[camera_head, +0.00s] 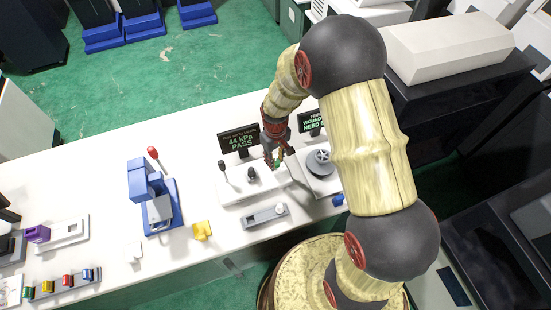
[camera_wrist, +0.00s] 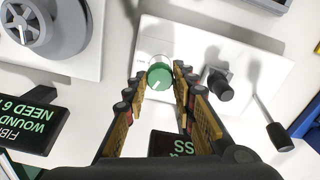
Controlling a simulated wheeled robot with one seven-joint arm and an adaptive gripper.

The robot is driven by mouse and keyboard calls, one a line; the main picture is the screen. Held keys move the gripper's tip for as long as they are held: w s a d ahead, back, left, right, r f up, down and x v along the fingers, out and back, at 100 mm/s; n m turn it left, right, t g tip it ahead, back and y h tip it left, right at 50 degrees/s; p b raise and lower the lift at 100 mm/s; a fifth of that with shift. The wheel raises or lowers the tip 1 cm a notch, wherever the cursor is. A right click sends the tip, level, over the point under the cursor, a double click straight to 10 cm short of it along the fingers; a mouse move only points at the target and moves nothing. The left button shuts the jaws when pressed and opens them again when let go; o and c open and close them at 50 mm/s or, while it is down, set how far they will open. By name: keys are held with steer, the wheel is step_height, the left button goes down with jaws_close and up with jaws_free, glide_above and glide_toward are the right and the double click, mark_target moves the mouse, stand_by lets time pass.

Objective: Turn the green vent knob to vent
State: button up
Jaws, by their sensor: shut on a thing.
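The green vent knob (camera_wrist: 160,76) has a white pointer line and stands on a white panel (camera_wrist: 240,55). My gripper (camera_wrist: 160,72) has one finger on each side of the knob and is shut on it. In the head view my gripper (camera_head: 274,158) reaches down to the right end of the same panel, and only a little of the green knob (camera_head: 278,164) shows there. A dark display (camera_head: 238,139) behind the panel reads "44 kPa PASS".
On the panel beside the green knob are a black knob (camera_wrist: 219,84) and a black-tipped lever (camera_wrist: 279,136). A grey wheel fixture (camera_head: 320,161) stands close to the right. A blue press (camera_head: 158,200) and a yellow part (camera_head: 202,230) stand on the bench to the left.

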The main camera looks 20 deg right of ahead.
steer(key=shift+n, duration=2.2)
steer(key=o, duration=1.2)
steer(key=shift+c, duration=0.2)
step_height(320, 180, up, 12)
